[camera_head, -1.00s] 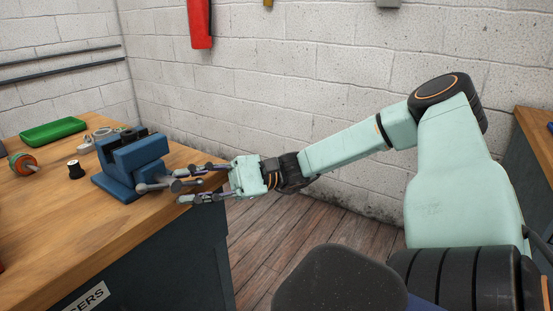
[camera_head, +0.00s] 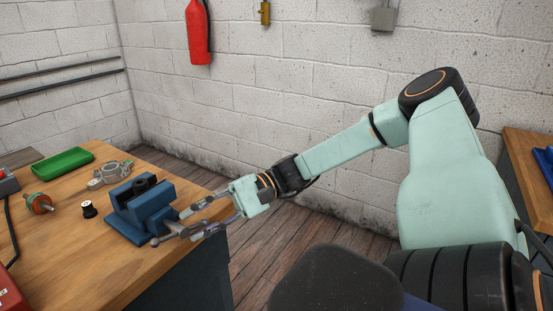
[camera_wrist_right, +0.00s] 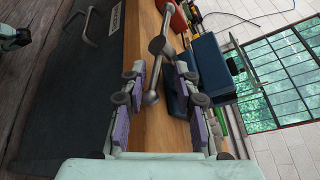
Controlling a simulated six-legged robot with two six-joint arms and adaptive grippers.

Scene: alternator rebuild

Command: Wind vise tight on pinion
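The blue vise (camera_head: 127,222) stands at the bench's right edge. A dark part, probably the pinion (camera_head: 144,183), sits at its jaws; I cannot tell if the jaws touch it. The grey handle bar (camera_head: 172,231) with rounded ends is on the vise's near right side. My right gripper (camera_head: 192,220) is beside the handle, fingers pointing at the vise. In the right wrist view the fingers (camera_wrist_right: 160,92) are spread apart, with one ball end of the handle (camera_wrist_right: 152,75) between them and gaps either side. The vise (camera_wrist_right: 205,65) lies beyond the right finger. My left gripper is not in view.
On the wooden bench (camera_head: 85,255) are a green tray (camera_head: 62,163), a grey metal housing (camera_head: 108,174), a rotor with a copper-orange part (camera_head: 39,203) and a small black-and-white spool (camera_head: 88,209). A red box (camera_head: 10,295) is at the near left. Floor right of the bench is open.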

